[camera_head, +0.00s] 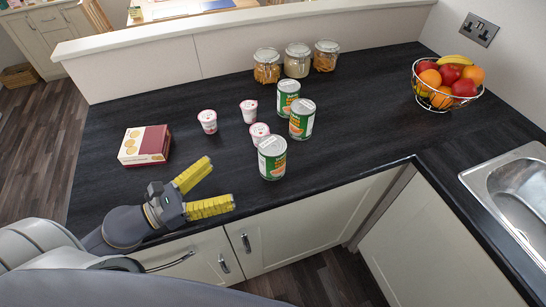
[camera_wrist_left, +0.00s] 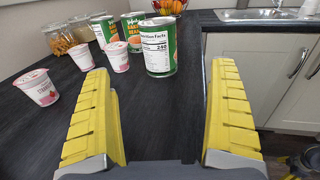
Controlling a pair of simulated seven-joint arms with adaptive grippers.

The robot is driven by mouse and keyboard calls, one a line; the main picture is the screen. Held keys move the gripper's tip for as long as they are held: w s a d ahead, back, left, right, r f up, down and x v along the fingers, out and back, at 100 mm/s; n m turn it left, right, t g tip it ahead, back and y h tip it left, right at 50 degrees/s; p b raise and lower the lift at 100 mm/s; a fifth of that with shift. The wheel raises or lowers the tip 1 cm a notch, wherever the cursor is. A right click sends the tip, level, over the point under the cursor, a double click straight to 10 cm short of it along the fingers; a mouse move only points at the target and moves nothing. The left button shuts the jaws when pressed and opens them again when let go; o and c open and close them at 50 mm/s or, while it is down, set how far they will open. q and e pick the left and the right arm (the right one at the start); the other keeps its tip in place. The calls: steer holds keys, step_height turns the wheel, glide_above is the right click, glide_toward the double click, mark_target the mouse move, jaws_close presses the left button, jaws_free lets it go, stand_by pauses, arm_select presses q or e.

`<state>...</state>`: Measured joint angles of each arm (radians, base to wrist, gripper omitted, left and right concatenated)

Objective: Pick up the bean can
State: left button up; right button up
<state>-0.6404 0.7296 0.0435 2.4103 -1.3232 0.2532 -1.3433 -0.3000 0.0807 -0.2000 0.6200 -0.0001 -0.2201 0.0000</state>
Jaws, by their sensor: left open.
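Several green bean cans with white labels stand upright on the dark counter. The nearest bean can (camera_head: 272,158) is close to the counter's front edge; two more, one in the middle (camera_head: 302,119) and one at the back (camera_head: 288,98), stand behind it. My left gripper (camera_head: 210,190) is open and empty, left of the nearest can and apart from it, with yellow padded fingers. In the left wrist view the nearest can (camera_wrist_left: 158,48) stands ahead, beyond and between the open fingers (camera_wrist_left: 165,115).
Small yogurt pots (camera_head: 207,121) stand left of the cans; one (camera_head: 259,133) is close behind the nearest can. A biscuit box (camera_head: 145,145) lies at left. Glass jars (camera_head: 297,61) stand at the back. A fruit basket (camera_head: 447,83) and sink (camera_head: 512,187) are at right.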

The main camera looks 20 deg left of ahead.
mark_target(260, 160)
arm_select(q)
steer(key=shift+x, duration=1.4)
steer(key=shift+w+d, duration=0.2)
steer(key=shift+w, duration=0.2)
steer(key=shift+x, duration=3.6)
steer(key=shift+w+d, duration=0.1)
steer(key=shift+d, duration=0.05)
steer(key=shift+x, duration=2.45)
steer(key=shift+c, duration=0.2)
steer(key=c, duration=1.5)
steer(key=shift+c, duration=0.6)
